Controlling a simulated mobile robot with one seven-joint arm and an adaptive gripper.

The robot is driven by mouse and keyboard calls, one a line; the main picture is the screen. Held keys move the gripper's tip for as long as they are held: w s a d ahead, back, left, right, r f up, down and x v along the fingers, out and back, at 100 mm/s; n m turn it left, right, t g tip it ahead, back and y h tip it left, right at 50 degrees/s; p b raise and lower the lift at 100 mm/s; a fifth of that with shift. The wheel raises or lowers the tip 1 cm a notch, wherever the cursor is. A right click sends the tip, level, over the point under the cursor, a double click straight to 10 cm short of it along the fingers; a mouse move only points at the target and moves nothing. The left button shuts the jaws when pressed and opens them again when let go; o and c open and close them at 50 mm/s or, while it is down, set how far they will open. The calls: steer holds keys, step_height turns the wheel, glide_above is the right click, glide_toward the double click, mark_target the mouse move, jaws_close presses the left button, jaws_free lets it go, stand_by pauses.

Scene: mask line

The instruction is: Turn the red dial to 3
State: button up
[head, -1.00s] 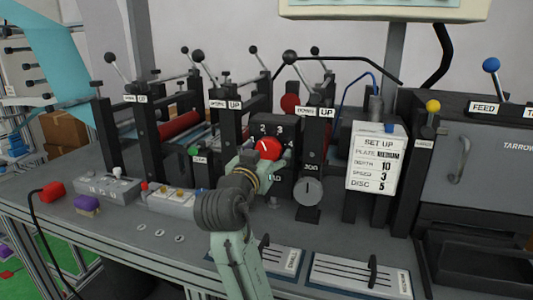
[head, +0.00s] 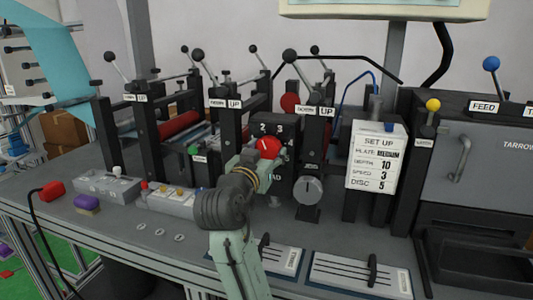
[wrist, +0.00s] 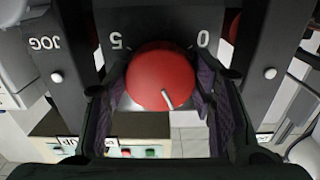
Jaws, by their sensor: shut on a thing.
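The red dial (head: 268,147) sits on a dark upright panel (head: 262,127) in the middle of the machine. In the head view the panel shows 2 and 3 above the dial; other marks are partly hidden by my arm. In the wrist view the dial (wrist: 152,75) has 5 and 0 beside the upper part of its rim. Its white pointer line points toward the bottom of that picture, slightly right. The numbers on that side are hidden. My gripper (wrist: 163,92) is shut on the dial, with a dark pad on each side; it also shows in the head view (head: 256,157).
A grey round knob (head: 308,190) is to the right of the dial. A SET UP card (head: 376,160) reads speed 3. Black posts with ball-topped levers flank the panel. A switch box (head: 172,200) and two slider plates (head: 360,275) lie at the bench front.

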steer(key=m+b, duration=0.1)
steer(key=m, duration=0.4)
steer(key=shift+a+f+b, duration=0.1)
steer(key=shift+a+b, duration=0.05)
steer(key=shift+b, duration=0.15)
steer(key=shift+m+b, duration=0.9)
steer(key=shift+m, duration=1.4)
steer(key=o, duration=1.1)
steer(key=shift+o, duration=0.2)
